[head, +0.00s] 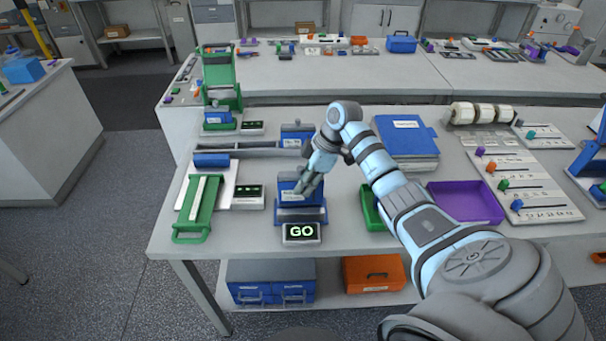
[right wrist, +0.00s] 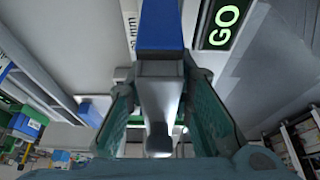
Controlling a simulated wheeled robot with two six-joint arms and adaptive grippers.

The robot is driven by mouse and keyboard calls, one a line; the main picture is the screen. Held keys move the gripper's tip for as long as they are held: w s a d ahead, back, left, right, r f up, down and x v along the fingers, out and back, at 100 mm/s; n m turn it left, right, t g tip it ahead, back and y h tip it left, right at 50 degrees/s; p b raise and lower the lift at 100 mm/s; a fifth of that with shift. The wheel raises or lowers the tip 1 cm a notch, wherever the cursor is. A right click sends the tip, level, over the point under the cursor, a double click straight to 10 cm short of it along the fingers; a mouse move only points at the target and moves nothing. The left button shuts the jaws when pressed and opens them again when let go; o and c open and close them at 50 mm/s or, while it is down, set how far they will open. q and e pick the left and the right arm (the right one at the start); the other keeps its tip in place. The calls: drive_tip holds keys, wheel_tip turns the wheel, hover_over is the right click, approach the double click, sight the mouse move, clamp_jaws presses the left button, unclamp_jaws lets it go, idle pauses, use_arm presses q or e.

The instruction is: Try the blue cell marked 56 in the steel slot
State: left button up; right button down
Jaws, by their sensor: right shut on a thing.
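My right gripper (head: 305,188) points down at a blue stand (head: 300,213) behind a small screen reading GO (head: 301,233). In the right wrist view its teal fingers (right wrist: 160,95) are shut on a grey piece (right wrist: 160,72), with a blue block (right wrist: 162,25) joined just beyond it. I cannot tell whether this is the cell or a part of the stand. No 56 is readable. The fingers hide the top of the stand, so I cannot tell which slot lies there. The GO screen also shows in the right wrist view (right wrist: 225,22). My left gripper is not in view.
A green handled fixture (head: 203,205) stands left of the stand, with a small screen (head: 248,196). A purple tray (head: 466,203), blue binder (head: 407,140) and label sheets with small coloured pieces (head: 518,178) lie to the right. A taller green fixture (head: 220,75) stands back left.

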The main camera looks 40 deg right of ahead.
drive_tip(key=shift+f+b, duration=1.05)
drive_tip(key=shift+f, duration=1)
idle(1.2)
idle(0.8)
wheel_tip(320, 180, up, 5)
drive_tip(key=p, duration=0.5)
drive_tip(key=shift+p, duration=0.35)
drive_tip(key=shift+r, duration=2.05)
